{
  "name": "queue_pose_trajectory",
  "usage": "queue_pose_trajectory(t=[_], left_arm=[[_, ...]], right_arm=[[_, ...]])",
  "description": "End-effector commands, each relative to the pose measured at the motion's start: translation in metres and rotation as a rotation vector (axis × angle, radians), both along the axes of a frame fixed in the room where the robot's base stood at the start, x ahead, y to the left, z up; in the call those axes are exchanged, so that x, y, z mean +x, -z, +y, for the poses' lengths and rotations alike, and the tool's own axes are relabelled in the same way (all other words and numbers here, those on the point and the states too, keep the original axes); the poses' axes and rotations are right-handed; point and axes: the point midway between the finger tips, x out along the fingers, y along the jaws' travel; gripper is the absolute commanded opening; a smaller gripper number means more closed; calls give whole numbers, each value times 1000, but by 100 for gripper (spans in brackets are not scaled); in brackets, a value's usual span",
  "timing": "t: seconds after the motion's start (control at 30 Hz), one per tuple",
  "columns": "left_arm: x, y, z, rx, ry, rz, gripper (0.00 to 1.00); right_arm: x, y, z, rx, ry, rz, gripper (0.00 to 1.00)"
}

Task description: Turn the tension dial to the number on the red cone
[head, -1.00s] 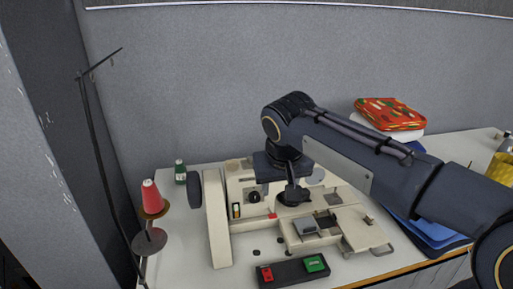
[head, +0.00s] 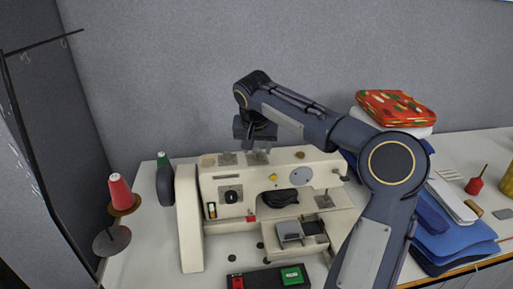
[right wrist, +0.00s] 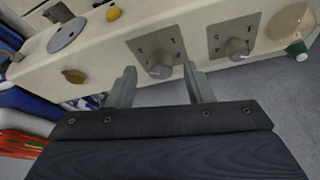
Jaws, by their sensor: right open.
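The red cone (head: 120,192) of thread stands on a spool stand at the left in the head view; no number on it is legible. The cream sewing machine (head: 190,225) stands in the middle. Its top carries two square plates with grey dials, the left one (right wrist: 237,49) and right one (right wrist: 158,66) as the head view orders them. Which is the tension dial, I cannot tell. My right gripper (right wrist: 159,84) is open and empty, its fingers framing the dial nearer the wrist view's middle; contact is unclear. In the head view the gripper (head: 257,152) is above the machine's top. My left gripper is out of view.
A yellow knob (right wrist: 113,13) and a round grey plate (right wrist: 67,34) are also on the machine. A dark pedal box with red and green buttons (head: 291,276) lies in front. Folded blue cloth (head: 450,245) lies right.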

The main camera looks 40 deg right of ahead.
Motion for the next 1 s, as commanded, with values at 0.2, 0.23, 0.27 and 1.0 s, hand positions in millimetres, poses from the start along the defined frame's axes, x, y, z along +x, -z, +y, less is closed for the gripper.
queue_pose_trajectory(t=[0.2, 0.23, 0.27, 1.0], left_arm=[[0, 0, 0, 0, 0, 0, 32], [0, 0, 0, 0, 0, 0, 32], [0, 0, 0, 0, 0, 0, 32], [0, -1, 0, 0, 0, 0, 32]], right_arm=[[2, 6, -1, 1, 0, 0, 47], [2, 6, -1, 1, 0, 0, 47], [1, 6, -1, 1, 0, 0, 47], [1, 4, -2, -2, -46, 0, 2]])
